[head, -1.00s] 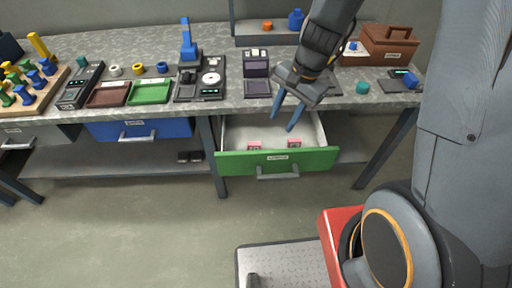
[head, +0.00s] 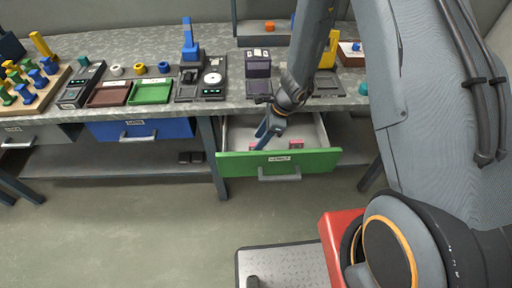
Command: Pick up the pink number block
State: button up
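Two small pink blocks lie in the open green-fronted drawer (head: 320,159). The right pink block (head: 296,146) shows plainly near the drawer front. The left pink block (head: 252,147) is mostly hidden behind my gripper (head: 262,140). Any numbers on the blocks are too small to read.
The grey worktop (head: 222,55) runs above the drawer and holds a green tray (head: 150,92), a brown tray (head: 108,95) and a device with a blue lever (head: 190,50). A closed blue drawer (head: 165,128) is left of the open one. The drawer walls stand close around my gripper.

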jog(key=shift+p+x, duration=0.45)
jog(key=shift+x, duration=1.6)
jog(key=shift+a, duration=0.1)
grip_shut()
